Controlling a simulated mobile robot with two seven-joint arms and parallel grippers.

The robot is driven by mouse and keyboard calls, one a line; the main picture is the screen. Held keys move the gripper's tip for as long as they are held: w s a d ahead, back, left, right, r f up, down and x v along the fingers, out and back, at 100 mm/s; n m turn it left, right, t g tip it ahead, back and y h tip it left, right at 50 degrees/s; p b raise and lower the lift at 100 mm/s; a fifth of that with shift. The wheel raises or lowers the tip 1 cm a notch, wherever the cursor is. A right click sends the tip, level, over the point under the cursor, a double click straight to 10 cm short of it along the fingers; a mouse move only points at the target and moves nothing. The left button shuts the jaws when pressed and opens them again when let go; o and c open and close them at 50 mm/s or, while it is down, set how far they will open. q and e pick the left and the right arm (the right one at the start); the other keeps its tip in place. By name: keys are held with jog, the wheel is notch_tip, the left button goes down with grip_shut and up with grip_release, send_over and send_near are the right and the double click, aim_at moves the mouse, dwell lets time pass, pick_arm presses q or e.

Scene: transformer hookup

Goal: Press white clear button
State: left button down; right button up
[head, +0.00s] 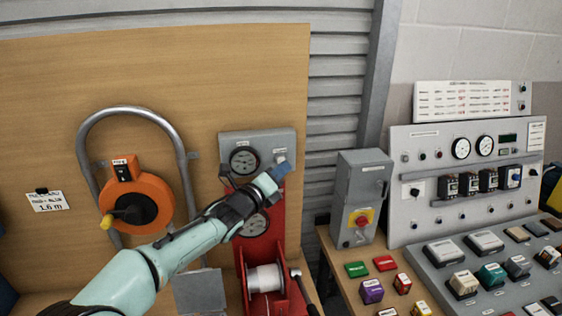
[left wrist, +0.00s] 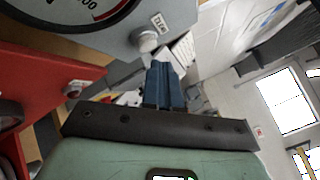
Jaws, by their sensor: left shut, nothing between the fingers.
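A round white button (left wrist: 146,40) shows in the left wrist view on the grey gauge panel (left wrist: 185,14), beside a small printed label. The same grey panel (head: 225,138) is at the centre of the head view, and my gripper covers part of its right side. My left gripper (head: 284,168) reaches up to the panel's lower right. In the left wrist view its blue fingers (left wrist: 163,72) are together and empty, with their tips just below and right of the white button. I cannot tell whether they touch it. My right gripper is in neither view.
A red stand (head: 262,250) with a white spool (head: 265,279) is below the panel. An orange reel (head: 137,204) hangs left. A grey switch box (head: 362,190) and a control panel (head: 466,190) stand right, with several coloured blocks in front.

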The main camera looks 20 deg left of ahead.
pick_arm(q)
jog(key=shift+w, duration=0.1)
dwell(0.5)
jog(key=shift+w+a, duration=0.25)
jog(key=shift+w, duration=0.05)
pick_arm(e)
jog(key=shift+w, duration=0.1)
pick_arm(q)
jog(key=shift+w+a, duration=0.25)
jog(key=shift+w, duration=0.05)
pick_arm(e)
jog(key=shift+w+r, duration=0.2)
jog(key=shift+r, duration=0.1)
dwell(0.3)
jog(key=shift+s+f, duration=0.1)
pick_arm(q)
jog(key=shift+s+d+b, duration=0.5)
jog(key=shift+s+b, duration=0.1)
jog(key=shift+s, duration=0.15)
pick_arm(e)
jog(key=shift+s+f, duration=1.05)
pick_arm(q)
jog(key=shift+w, duration=0.1)
